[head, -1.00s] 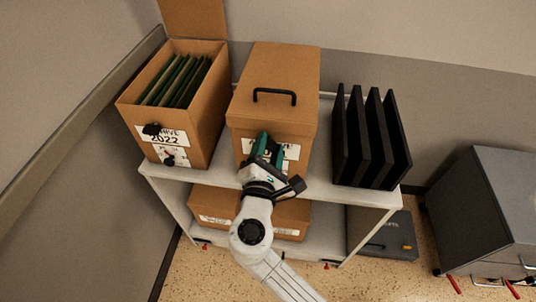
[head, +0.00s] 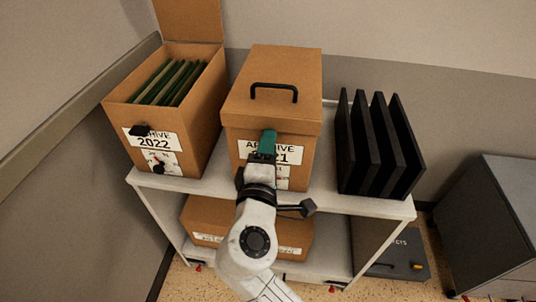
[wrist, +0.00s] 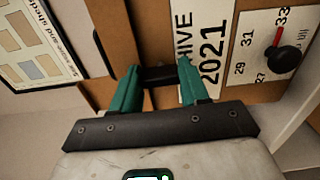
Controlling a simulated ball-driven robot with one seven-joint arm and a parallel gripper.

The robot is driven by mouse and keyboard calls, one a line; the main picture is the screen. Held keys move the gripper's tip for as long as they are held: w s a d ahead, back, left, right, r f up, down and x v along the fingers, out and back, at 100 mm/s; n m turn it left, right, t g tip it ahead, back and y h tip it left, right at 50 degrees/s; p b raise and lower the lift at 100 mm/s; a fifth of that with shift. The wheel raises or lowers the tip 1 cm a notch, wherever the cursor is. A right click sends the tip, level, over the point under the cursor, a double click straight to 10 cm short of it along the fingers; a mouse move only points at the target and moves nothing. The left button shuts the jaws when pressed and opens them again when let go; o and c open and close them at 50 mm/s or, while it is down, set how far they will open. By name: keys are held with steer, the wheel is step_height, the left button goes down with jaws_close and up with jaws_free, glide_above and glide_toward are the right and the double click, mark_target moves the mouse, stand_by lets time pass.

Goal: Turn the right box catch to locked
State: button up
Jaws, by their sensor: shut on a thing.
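The right box (head: 275,97) is a closed brown carton labelled ARCHIVE 2021, standing on the shelf with its lid on. My gripper (head: 267,140) is at its front, covering part of the label. In the wrist view my gripper (wrist: 158,78) has its green fingers on either side of the black box catch (wrist: 160,76), shut on it. The catch lies crosswise between the fingers beside the label (wrist: 210,50). In the head view the gripper hides the catch. I cannot read a locked mark.
A dial (wrist: 283,58) with a red pointer is on the same box front. An open box (head: 118,122) of green folders stands left, with its own black catch (head: 139,131). Black upright dividers (head: 375,145) stand right. The white shelf (head: 205,188) has little free room at its front.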

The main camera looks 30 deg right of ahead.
steer(key=shift+d+r+m, duration=0.1)
steer(key=shift+d+m, duration=0.05)
steer(key=shift+m, duration=0.25)
steer(key=o, duration=1.1)
steer(key=shift+c, duration=0.2)
steer(key=v, duration=1.1)
steer(key=shift+b, duration=0.3)
steer(key=shift+w, duration=0.1)
